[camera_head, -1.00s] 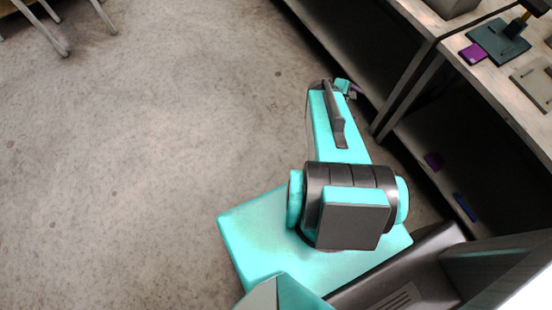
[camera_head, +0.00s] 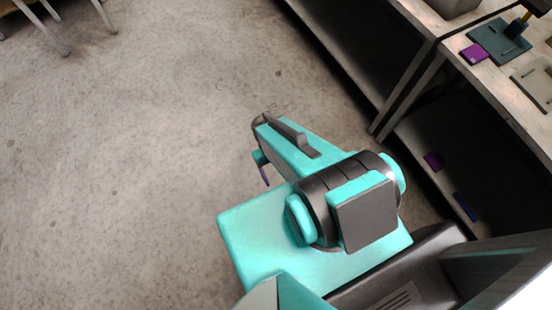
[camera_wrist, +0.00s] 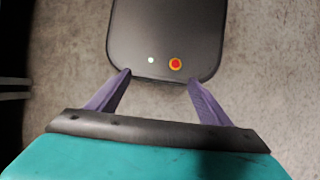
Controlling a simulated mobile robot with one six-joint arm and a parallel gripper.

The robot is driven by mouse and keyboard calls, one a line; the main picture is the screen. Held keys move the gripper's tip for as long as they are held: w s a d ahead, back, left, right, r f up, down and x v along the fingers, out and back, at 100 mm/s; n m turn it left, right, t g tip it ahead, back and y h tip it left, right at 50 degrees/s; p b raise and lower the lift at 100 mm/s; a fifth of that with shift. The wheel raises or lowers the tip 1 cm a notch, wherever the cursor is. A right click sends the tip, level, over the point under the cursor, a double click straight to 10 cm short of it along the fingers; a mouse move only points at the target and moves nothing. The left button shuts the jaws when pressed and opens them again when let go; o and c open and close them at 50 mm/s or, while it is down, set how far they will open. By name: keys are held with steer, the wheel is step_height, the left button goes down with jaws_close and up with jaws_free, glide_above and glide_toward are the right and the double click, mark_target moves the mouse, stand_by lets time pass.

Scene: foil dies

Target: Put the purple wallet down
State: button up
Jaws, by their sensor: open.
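My gripper (camera_wrist: 160,78) is open in the wrist view, its two purple fingers spread with nothing between them. In the head view my gripper (camera_head: 265,176) shows only partly, low at the left of my arm, over the floor side. A small purple flat thing (camera_head: 474,53) lies on the tabletop at the upper right, beside a dark teal plate. Another dark purple thing (camera_head: 433,161) lies on the lower shelf. I cannot tell which of them is the wallet. My gripper is well away from both.
The worktable (camera_head: 490,85) stands along the right with a lower shelf, where a blue thing (camera_head: 465,206) lies. A dark teal plate (camera_head: 497,42) and a pale plate (camera_head: 538,82) lie on top. The concrete floor (camera_head: 140,170) at the left is open. Metal legs (camera_head: 105,17) stand at the upper left.

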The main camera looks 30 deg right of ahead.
steer(key=shift+s+a, duration=0.3)
steer(key=shift+a, duration=0.25)
steer(key=shift+f, duration=0.15)
step_height(320, 180, down, 7)
steer(key=b, duration=0.7)
steer(key=shift+s+g+b, duration=0.2)
steer(key=shift+g+b, duration=0.1)
